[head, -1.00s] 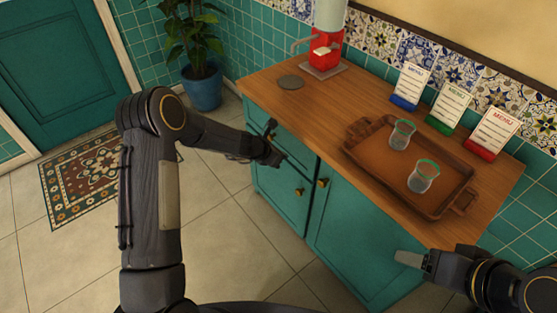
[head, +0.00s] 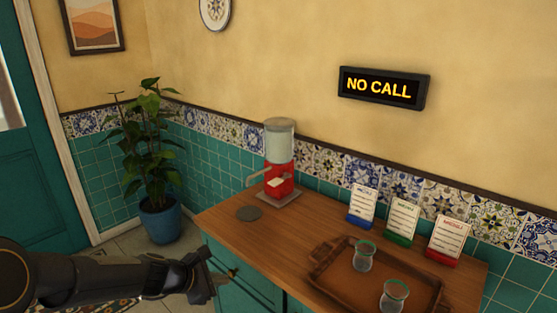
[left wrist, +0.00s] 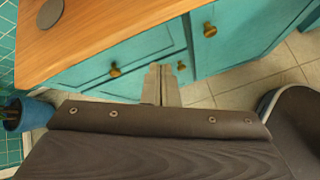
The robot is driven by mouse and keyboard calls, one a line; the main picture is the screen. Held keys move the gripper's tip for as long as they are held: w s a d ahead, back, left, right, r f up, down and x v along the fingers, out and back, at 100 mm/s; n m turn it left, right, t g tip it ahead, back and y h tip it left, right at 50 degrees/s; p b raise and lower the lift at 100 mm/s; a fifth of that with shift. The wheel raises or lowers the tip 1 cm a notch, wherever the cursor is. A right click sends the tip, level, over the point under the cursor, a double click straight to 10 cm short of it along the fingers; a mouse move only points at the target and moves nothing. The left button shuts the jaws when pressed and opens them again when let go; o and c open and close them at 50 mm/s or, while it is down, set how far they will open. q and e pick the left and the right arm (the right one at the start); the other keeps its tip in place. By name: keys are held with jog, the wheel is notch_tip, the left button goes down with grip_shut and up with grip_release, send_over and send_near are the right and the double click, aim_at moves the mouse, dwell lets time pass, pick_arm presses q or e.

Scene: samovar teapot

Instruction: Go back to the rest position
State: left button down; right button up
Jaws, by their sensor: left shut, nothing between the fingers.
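My left gripper (head: 207,277) is shut and empty in the head view, in front of the teal cabinet (head: 240,293) and below its wooden top. In the left wrist view its two fingers (left wrist: 161,78) are together, near the drawer and its brass knob (left wrist: 114,71). I cannot tell from these views how far the fingertips are from the cabinet front. My right gripper is not in the head view.
A plant in a blue pot (head: 160,220) stands left. A wall sign reads "NO CALL" (head: 383,88).

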pick_arm(q)
jog(key=s+a+r+m, duration=0.1)
jog(key=s+r+m, duration=0.5)
jog(key=s, duration=0.3)
jog(key=s+a+r+m, duration=0.1)
jog(key=s+r+m, duration=0.5)
jog(key=s, duration=0.2)
jog(key=s+a+f+m+g+y+p, duration=0.1)
jog(key=s+a+f+m+y, duration=0.1)
jog(key=s+m, duration=0.6)
jog(key=s+a+y, duration=0.1)
jog(key=s, duration=0.5)
jog(key=shift+s, duration=0.2)
